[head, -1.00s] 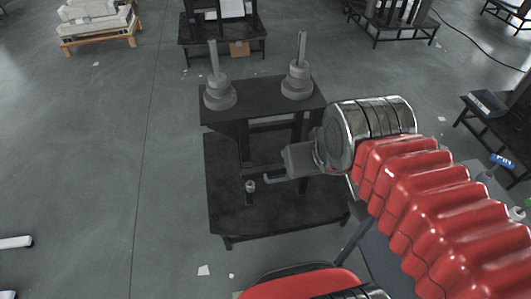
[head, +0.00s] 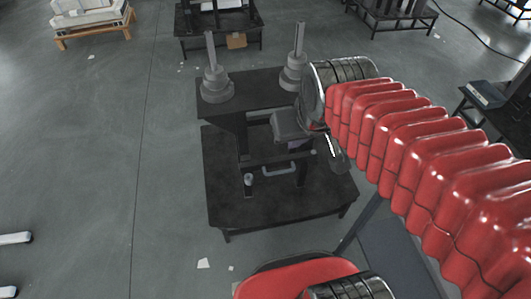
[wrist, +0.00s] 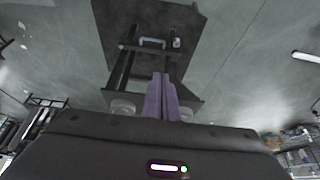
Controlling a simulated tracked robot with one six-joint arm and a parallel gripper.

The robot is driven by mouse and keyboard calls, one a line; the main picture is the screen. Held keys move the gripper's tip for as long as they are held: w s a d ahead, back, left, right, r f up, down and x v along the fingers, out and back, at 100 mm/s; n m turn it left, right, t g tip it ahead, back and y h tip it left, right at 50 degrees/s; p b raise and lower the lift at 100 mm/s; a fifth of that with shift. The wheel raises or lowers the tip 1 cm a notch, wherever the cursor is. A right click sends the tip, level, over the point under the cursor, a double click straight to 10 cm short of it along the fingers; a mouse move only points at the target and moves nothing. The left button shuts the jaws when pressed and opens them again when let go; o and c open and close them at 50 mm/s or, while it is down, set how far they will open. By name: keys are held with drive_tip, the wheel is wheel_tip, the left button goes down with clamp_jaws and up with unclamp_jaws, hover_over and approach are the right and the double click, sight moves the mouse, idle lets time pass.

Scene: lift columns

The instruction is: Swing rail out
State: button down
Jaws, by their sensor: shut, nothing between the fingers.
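A black stand carries two lift columns, a left column (head: 213,78) and a right column (head: 296,68), each a grey post on a stepped round base. Below its top, a dark rail (head: 276,155) runs across, with a light U-shaped handle (head: 278,170) in front of it. The rail (wrist: 146,50) and handle (wrist: 152,42) also show in the wrist view. My gripper (wrist: 161,76) is shut and empty; its purple fingers point towards the rail and handle and look apart from the handle. In the head view my wrist hides part of the stand's right side.
A small pale-topped peg (head: 249,180) stands left of the handle. The stand's lower black plate (head: 230,205) is mostly bare. Open grey floor (head: 80,170) lies to the left. A pallet (head: 90,22) and other dark stands (head: 215,35) are farther back.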

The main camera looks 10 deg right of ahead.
drive_tip(key=w+f+g, duration=0.1)
drive_tip(key=w+f, duration=1.8)
drive_tip(key=w, duration=0.2)
drive_tip(key=x, duration=1.2)
drive_tip(key=shift+a+f+g, duration=0.15)
drive_tip(key=shift+f+g, duration=0.15)
drive_tip(key=shift+f, duration=0.1)
drive_tip(key=shift+s, duration=0.1)
drive_tip(key=x, duration=1)
drive_tip(key=shift+s, duration=0.25)
